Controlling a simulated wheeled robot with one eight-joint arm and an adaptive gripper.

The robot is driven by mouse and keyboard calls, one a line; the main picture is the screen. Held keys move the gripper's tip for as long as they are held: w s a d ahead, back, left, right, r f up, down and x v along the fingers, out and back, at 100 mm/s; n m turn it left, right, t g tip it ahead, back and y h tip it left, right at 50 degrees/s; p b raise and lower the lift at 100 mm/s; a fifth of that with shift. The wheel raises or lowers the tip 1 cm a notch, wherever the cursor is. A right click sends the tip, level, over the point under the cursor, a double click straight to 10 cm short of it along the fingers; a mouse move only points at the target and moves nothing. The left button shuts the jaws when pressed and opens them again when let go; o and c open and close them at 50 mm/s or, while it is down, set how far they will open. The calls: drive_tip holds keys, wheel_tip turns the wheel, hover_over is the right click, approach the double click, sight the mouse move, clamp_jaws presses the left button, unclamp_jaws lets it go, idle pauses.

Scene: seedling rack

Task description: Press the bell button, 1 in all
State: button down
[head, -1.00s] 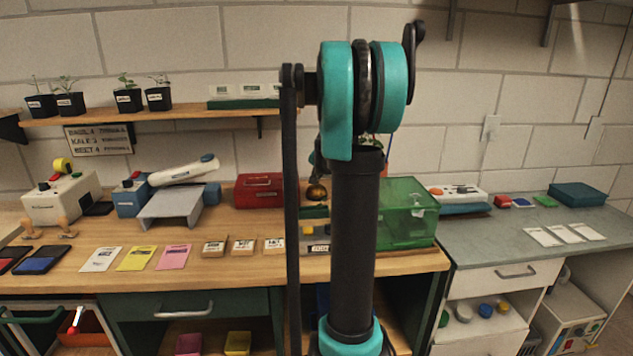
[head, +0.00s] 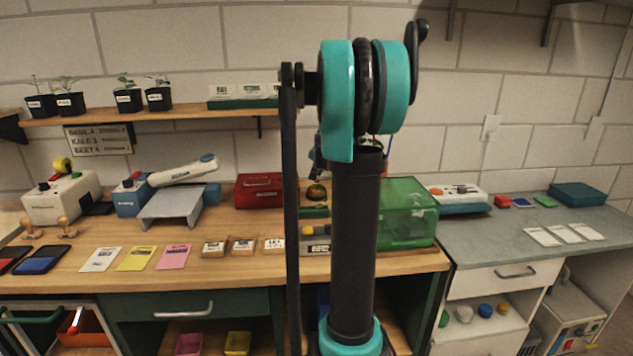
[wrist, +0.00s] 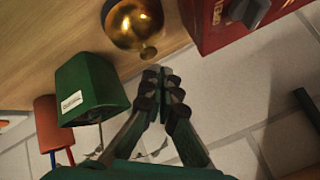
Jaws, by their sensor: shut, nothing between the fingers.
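The bell is a round brass dome. In the wrist view the brass bell (wrist: 134,22) sits on the wooden bench near the top, with a small round button (wrist: 149,53) at its lower edge. My gripper (wrist: 163,75) is shut and empty, its fingertips close to the button; I cannot tell whether they touch it. In the head view the bell (head: 316,192) shows as a small brass shape, partly hidden behind my arm. My gripper is mostly hidden there.
A red metal box (head: 259,190) stands left of the bell, also seen in the wrist view (wrist: 215,22). A green pot-like block (wrist: 90,88) is near my fingers. A green transparent box (head: 407,212) stands to the right.

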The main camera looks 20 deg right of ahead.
sight(317, 181)
drive_tip(key=shift+r, duration=0.1)
drive_tip(key=shift+r, duration=2.5)
